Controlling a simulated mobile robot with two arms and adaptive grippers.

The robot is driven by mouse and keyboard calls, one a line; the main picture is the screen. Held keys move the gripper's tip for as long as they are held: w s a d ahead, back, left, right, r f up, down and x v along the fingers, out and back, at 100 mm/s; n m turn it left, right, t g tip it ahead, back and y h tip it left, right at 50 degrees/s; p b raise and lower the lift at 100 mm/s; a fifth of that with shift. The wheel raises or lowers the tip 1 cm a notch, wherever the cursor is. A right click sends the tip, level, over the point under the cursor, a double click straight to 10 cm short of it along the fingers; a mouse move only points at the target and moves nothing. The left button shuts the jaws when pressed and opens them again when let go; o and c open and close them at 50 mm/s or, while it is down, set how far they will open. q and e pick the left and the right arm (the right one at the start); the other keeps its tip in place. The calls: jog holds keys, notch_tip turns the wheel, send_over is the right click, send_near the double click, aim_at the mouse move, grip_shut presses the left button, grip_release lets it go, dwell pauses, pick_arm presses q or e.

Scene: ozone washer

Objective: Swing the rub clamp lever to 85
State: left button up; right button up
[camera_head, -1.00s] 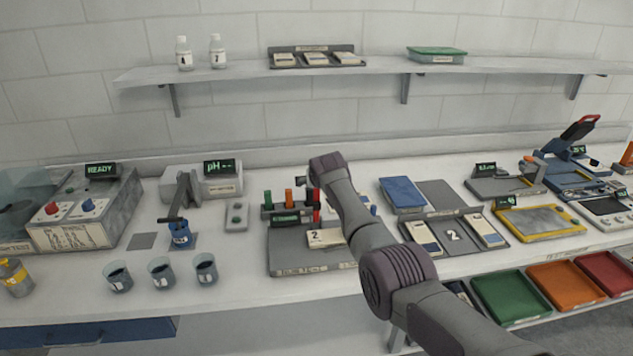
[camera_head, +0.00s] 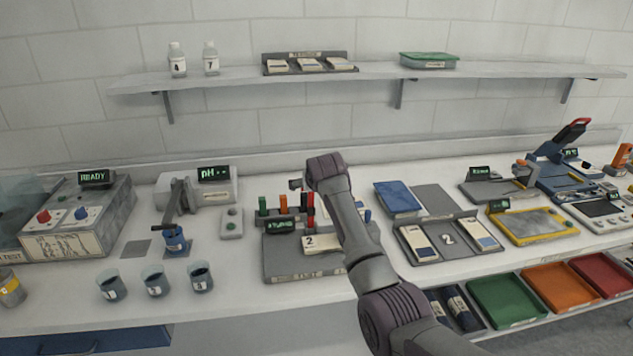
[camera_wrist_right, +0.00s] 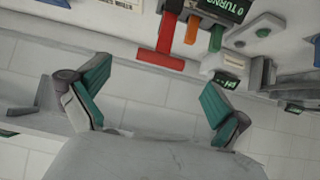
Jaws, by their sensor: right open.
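My right gripper (camera_wrist_right: 157,88) is open and empty in the right wrist view, its teal finger pads spread wide. In the head view its tip (camera_head: 296,184) shows above the bench, mostly hidden behind my wrist. Beside it stands a rack with green, orange and red upright pieces (camera_head: 283,203). In the right wrist view a red T-shaped piece (camera_wrist_right: 165,40) lies beyond the fingers, apart from them. At the far right a blue press has a raised, tilted lever with a red handle (camera_head: 572,132). I cannot tell which piece is the rub clamp lever. My left gripper is not in view.
A grey plate (camera_head: 283,264) lies before the rack. A shelf (camera_head: 375,73) runs above.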

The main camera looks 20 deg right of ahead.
jog(key=v, duration=0.6)
jog(key=shift+s, duration=0.2)
jog(key=shift+r, duration=0.1)
